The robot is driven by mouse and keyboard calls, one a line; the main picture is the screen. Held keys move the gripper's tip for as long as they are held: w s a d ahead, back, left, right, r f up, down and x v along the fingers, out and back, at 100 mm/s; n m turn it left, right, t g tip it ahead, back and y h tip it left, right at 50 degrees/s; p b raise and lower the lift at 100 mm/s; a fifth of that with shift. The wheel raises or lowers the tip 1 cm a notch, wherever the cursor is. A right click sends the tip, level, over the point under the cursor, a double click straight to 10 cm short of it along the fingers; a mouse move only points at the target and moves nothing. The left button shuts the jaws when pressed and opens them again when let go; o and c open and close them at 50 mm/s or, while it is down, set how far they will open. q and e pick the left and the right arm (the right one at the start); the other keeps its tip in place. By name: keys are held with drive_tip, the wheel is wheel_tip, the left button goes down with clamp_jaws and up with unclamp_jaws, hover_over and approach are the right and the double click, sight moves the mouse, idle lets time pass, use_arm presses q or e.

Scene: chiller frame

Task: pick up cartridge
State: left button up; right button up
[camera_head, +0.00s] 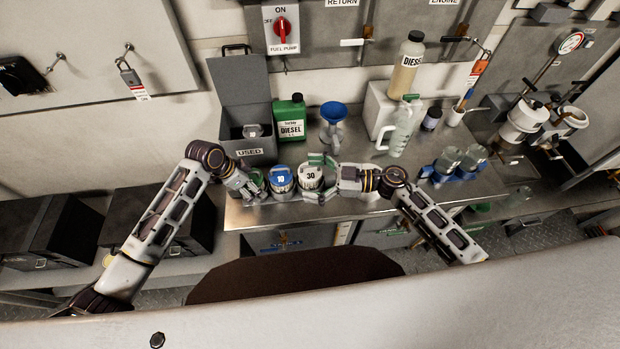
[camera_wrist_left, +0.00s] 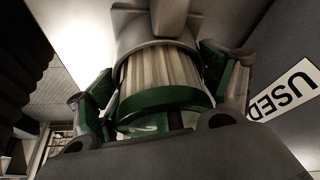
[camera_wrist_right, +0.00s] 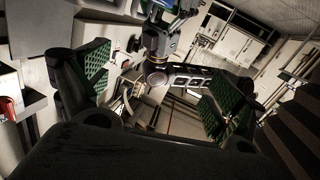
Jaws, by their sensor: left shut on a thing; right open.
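A cartridge with pale pleats, a grey cap and a green end ring (camera_wrist_left: 165,100) fills the left wrist view. My left gripper (camera_wrist_left: 165,110) has its green-padded fingers on both sides of it and is shut on it. In the head view my left gripper (camera_head: 250,187) is low in front of the USED bin (camera_head: 248,100); only a bit of green shows at its fingers. My right gripper (camera_head: 320,177) is open by the white-topped 30 canister (camera_head: 309,174). The right wrist view shows no object held between its spread fingers (camera_wrist_right: 155,85).
A blue-topped 10 canister (camera_head: 282,180) stands between the grippers. Behind are a green diesel can (camera_head: 290,118), a blue funnel (camera_head: 333,114) and a clear jug (camera_head: 402,128). Blue-based cups (camera_head: 458,160) stand right on the steel bench (camera_head: 370,207).

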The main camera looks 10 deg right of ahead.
drive_tip(key=d+f+m+t, duration=0.1)
drive_tip(key=t, duration=0.1)
drive_tip(key=m+t+h, duration=0.4)
drive_tip(key=m+t, duration=0.2)
drive_tip(key=t, duration=0.1)
approach(310, 171)
drive_tip(key=shift+v, duration=1)
drive_tip(key=shift+w, duration=0.15)
drive_tip(key=shift+x, duration=3.3)
drive_tip(key=shift+a+f, duration=0.1)
drive_tip(key=shift+a, duration=0.05)
drive_tip(key=shift+x, duration=2.5)
drive_tip(key=c, duration=1.2)
drive_tip(key=shift+r, duration=0.2)
